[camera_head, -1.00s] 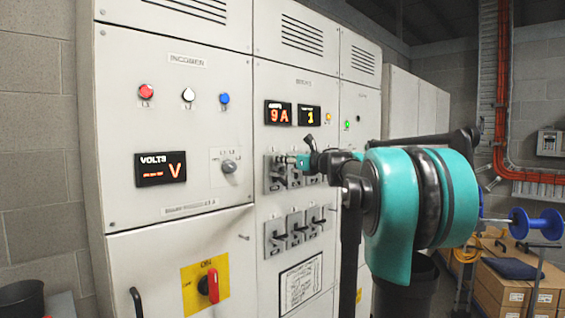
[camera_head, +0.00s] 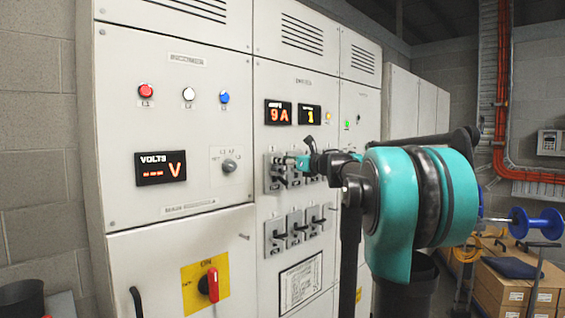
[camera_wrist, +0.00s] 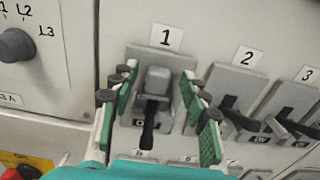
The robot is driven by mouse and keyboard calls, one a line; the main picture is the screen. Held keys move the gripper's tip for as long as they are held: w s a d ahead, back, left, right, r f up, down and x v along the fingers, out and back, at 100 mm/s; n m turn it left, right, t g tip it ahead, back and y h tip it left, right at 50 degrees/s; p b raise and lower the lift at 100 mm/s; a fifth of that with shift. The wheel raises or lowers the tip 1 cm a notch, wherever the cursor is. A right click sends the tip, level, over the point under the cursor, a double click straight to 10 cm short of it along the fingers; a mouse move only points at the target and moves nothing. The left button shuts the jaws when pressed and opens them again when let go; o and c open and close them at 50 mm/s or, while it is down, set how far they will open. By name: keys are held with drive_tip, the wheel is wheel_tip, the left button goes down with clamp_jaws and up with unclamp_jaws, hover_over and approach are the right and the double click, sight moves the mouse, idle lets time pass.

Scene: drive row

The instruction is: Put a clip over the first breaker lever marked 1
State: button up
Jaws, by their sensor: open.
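The first breaker (camera_wrist: 170,58), under the label "1" (camera_wrist: 166,37), is near the middle of the wrist view. A grey block (camera_wrist: 157,80), seemingly the clip, sits over the upper part of its lever. The black lever end (camera_wrist: 148,125) points down below the block. My gripper (camera_wrist: 157,112) is open, with one green-padded finger on each side of the block and lever. Gaps show between the fingers and the block. In the head view my gripper (camera_head: 286,160) is at the upper row of breakers, and the arm hides part of that row.
Breakers "2" (camera_wrist: 232,103) and "3" (camera_wrist: 290,115) stand close on the right, with bare black levers sticking out. A rotary knob (camera_wrist: 15,45) is on the left panel. A lower breaker row (camera_head: 295,232) lies beneath. A red switch (camera_head: 209,284) is at lower left.

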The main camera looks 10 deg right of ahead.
drive_tip(key=v, duration=1.1)
drive_tip(key=shift+s+d, duration=0.2)
drive_tip(key=shift+s, duration=0.1)
